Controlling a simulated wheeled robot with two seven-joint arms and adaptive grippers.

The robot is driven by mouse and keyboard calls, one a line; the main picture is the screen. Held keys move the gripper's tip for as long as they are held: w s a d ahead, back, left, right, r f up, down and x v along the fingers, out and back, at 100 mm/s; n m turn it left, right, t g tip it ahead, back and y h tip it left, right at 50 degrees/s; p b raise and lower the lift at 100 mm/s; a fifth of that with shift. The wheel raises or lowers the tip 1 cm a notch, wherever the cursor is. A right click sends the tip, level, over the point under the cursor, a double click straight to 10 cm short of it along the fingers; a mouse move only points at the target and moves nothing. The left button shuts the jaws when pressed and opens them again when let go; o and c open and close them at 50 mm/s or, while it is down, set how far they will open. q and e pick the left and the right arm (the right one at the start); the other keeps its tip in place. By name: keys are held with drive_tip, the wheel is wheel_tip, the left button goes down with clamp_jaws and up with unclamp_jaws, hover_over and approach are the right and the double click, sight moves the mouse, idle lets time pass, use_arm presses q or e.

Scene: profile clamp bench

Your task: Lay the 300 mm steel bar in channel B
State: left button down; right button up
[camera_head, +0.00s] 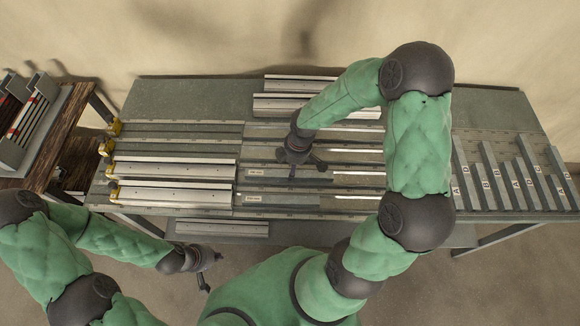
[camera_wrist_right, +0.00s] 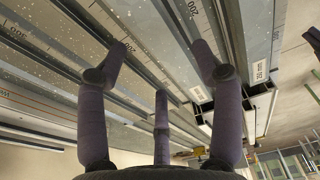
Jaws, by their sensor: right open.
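My right gripper (camera_head: 294,162) is over the middle of the bench. In the right wrist view its fingers (camera_wrist_right: 160,66) are spread, with nothing between them, above long grey channels and a scale strip (camera_wrist_right: 192,12). Bright metal strips (camera_head: 357,178) lie in the middle channels; I cannot tell which is the 300 mm bar. A small label plate (camera_head: 254,199) sits on the front row, and another label (camera_wrist_right: 258,70) shows in the wrist view; their text is too small to read surely. Channel B's marking cannot be made out. My left gripper (camera_head: 206,266) is open and empty, in front of the bench.
Light profiles (camera_head: 170,193) with yellow end pieces (camera_head: 114,191) lie at the bench's left. Several grey bars with letter labels (camera_head: 489,170) lie at its right. More profiles (camera_head: 290,103) lie at the back. A wooden side table (camera_head: 60,150) with a rack stands far left.

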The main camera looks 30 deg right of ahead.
wheel_tip(320, 180, up, 9)
drive_tip(key=d+p, duration=0.1)
drive_tip(key=shift+s+p, duration=0.4)
idle(0.3)
